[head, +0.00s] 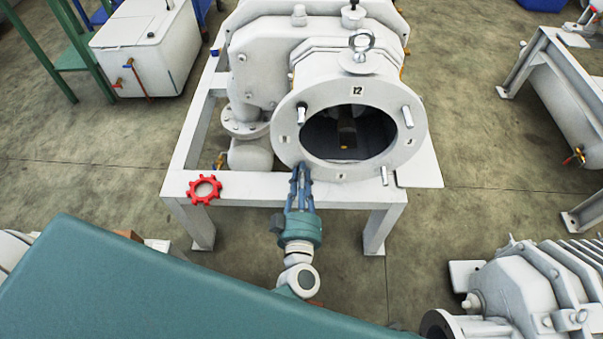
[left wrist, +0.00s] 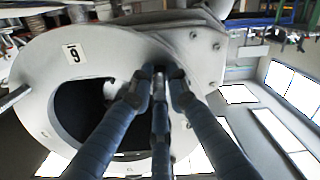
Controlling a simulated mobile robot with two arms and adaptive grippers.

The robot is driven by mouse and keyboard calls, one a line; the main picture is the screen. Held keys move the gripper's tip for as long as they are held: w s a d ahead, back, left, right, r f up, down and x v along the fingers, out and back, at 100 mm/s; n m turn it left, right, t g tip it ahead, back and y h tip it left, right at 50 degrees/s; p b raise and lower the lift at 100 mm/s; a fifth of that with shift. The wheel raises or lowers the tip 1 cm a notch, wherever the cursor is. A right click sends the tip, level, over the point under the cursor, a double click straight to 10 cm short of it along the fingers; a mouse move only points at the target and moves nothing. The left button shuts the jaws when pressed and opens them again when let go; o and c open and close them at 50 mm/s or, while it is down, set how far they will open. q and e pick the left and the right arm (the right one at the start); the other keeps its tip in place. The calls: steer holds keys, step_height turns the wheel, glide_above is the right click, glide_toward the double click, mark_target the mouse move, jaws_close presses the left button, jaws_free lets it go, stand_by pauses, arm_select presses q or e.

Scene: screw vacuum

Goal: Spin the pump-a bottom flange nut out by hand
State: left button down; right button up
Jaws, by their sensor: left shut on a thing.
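The pump's white round flange (head: 285,150) faces me in the head view, with a dark oval opening and number labels, 12 at the top. Metal studs stick out at its upper left (head: 302,116) and right (head: 407,117). My left gripper (head: 301,168) has its blue fingers closed together at the flange's lower left rim. In the left wrist view the fingertips (left wrist: 159,76) meet at the flange face (left wrist: 110,48), around a small metallic piece, the bottom flange nut, mostly hidden by the fingers. The label 9 shows nearby. My right gripper is not in view.
The pump sits on a white frame (head: 182,155). A red handwheel (head: 205,190) is at the frame's front left. Another pump (head: 520,290) stands at the lower right, and a white tank (head: 145,45) at the upper left. Bare floor (head: 470,160) lies to the right.

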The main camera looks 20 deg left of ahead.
arm_select(q)
steer(key=shift+n, duration=1.9)
steer(key=n, duration=0.3)
steer(key=shift+n, duration=0.8)
steer(key=n+b, duration=0.1)
steer(key=n, duration=0.2)
steer(key=shift+n, duration=0.3)
steer(key=n+b, duration=0.3)
steer(key=n, duration=0.4)
steer(key=shift+w, duration=0.1)
steer(key=n+b, duration=0.3)
steer(key=n, duration=0.3)
steer(key=shift+r+n+b, duration=0.2)
steer(key=shift+n+b, duration=0.65)
steer(key=shift+n, duration=0.45)
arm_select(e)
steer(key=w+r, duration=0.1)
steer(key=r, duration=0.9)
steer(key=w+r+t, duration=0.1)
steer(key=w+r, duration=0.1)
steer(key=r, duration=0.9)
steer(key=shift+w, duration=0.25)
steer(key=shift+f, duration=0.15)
